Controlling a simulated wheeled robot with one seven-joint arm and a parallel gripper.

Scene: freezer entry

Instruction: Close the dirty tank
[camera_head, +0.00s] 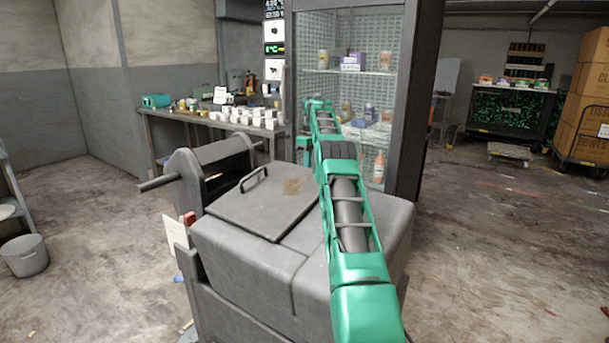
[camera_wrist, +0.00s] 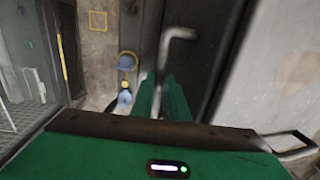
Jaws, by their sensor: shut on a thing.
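The grey tank (camera_head: 350,225) stands in front of me in the head view. Its flat lid (camera_head: 265,205), with a dark loop handle (camera_head: 254,180) and a rusty patch, lies down over the top; I see no clear gap at its edge. My green arm reaches over the tank's right part. My gripper (camera_head: 305,150) is beyond the tank, away from the lid handle, partly hidden. In the wrist view my gripper (camera_wrist: 160,100) is shut on a bent pale metal rod (camera_wrist: 178,34); I cannot tell what it belongs to.
A glass-fronted cabinet (camera_head: 345,60) with stocked shelves stands just behind the tank. A table (camera_head: 195,122) with white cups is at the back left. A bucket (camera_head: 24,255) stands at the left. Stacked boxes (camera_head: 590,95) stand at the right.

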